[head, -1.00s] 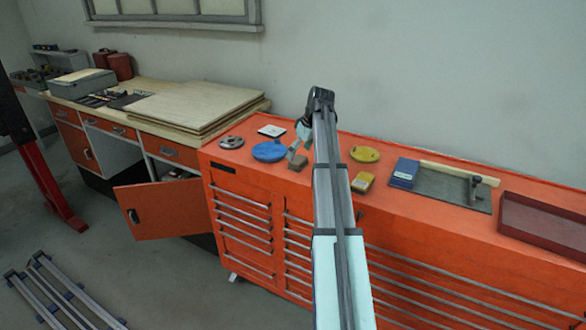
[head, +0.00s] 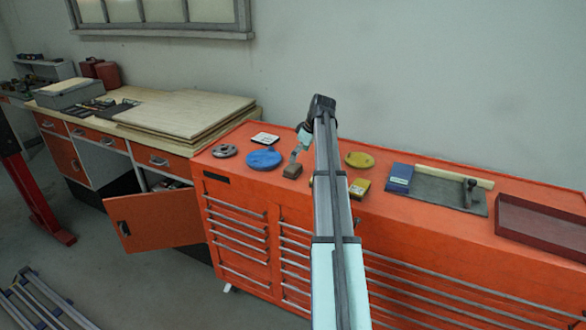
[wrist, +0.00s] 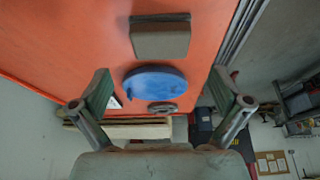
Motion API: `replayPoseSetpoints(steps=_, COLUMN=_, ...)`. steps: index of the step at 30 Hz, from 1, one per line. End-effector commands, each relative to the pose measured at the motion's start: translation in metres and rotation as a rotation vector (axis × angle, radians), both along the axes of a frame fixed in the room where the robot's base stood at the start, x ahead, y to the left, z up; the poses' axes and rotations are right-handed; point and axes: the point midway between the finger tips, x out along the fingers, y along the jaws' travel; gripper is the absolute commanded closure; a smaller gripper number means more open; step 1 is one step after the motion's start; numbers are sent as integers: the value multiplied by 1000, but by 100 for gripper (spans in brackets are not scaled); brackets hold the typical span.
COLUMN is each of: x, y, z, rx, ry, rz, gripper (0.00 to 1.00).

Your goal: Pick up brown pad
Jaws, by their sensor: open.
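The brown pad (head: 292,171) is a small grey-brown block on the orange cabinet top, just in front of the blue round object. In the wrist view the pad (wrist: 160,40) lies at the top centre, beyond the fingertips and between their lines. My gripper (head: 297,152) is just above the pad in the head view, partly hidden by my arm. Whether a finger touches the pad cannot be told.
The blue round object (head: 264,158), a grey handwheel (head: 224,151) and a white square piece (head: 265,139) lie close by. A yellow disc (head: 359,159) and yellow box (head: 360,188) are right of my arm. A blue box (head: 399,178) and dark red tray (head: 540,231) stand farther right.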

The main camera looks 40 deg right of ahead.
Motion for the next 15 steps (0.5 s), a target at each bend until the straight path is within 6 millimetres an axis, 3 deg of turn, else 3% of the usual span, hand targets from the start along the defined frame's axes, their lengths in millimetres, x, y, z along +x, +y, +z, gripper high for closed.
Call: replayPoseSetpoints(steps=15, x=11, y=7, z=-32, rx=1, ry=2, rz=1, gripper=0)
